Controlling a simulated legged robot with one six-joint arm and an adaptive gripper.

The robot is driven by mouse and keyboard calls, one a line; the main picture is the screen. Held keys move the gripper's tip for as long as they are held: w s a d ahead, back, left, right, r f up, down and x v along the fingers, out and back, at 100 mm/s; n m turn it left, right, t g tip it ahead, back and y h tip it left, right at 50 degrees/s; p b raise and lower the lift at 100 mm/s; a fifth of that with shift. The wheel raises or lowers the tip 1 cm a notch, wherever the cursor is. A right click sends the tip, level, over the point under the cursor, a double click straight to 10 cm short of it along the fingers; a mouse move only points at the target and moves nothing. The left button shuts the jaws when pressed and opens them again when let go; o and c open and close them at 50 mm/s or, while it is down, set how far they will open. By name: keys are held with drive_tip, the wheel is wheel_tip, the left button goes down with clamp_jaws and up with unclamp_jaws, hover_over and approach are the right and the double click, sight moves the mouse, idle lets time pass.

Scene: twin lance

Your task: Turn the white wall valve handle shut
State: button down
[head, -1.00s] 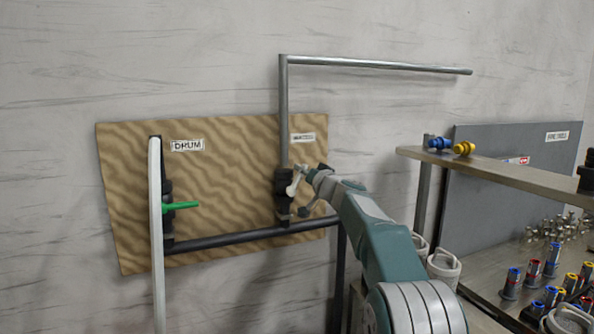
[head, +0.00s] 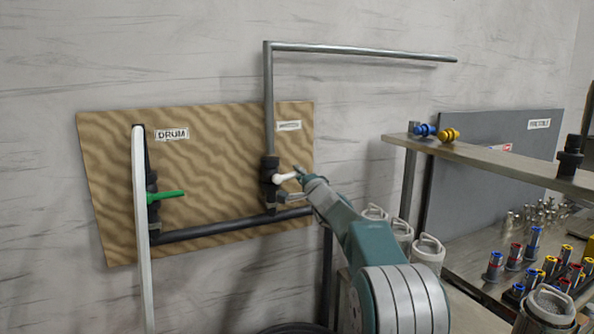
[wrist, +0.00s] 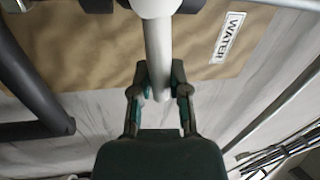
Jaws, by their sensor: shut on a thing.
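The white valve handle (head: 285,178) sits on the black valve body (head: 268,172) of the right-hand vertical pipe. It points out to the right, roughly level. In the wrist view the handle (wrist: 157,55) runs down from its round hub to between my fingers. My gripper (wrist: 160,92) is shut on the handle's free end, with one finger on each side. In the head view my gripper (head: 299,180) reaches it from the lower right, and its fingers partly cover the handle's tip.
A green handle (head: 168,195) is on the left valve beside a white hose (head: 142,230), under the DRUM label (head: 172,134). A grey pipe (head: 360,52) runs above. A shelf (head: 480,163) with blue and yellow fittings stands right. A WATER label (wrist: 227,38) shows in the wrist view.

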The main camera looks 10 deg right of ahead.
drive_tip(key=shift+f+m+h, duration=0.4)
drive_tip(key=shift+f+m, duration=0.25)
drive_tip(key=shift+m, duration=0.25)
drive_tip(key=shift+f, duration=0.1)
drive_tip(key=c, duration=0.6)
unclamp_jaws()
drive_tip(key=shift+w+f, duration=0.1)
drive_tip(key=shift+r, duration=0.2)
drive_tip(key=shift+d, duration=0.1)
drive_tip(key=shift+s, duration=0.25)
drive_tip(key=v, duration=1.1)
drive_tip(key=shift+s+f, duration=0.2)
drive_tip(key=shift+f, duration=0.05)
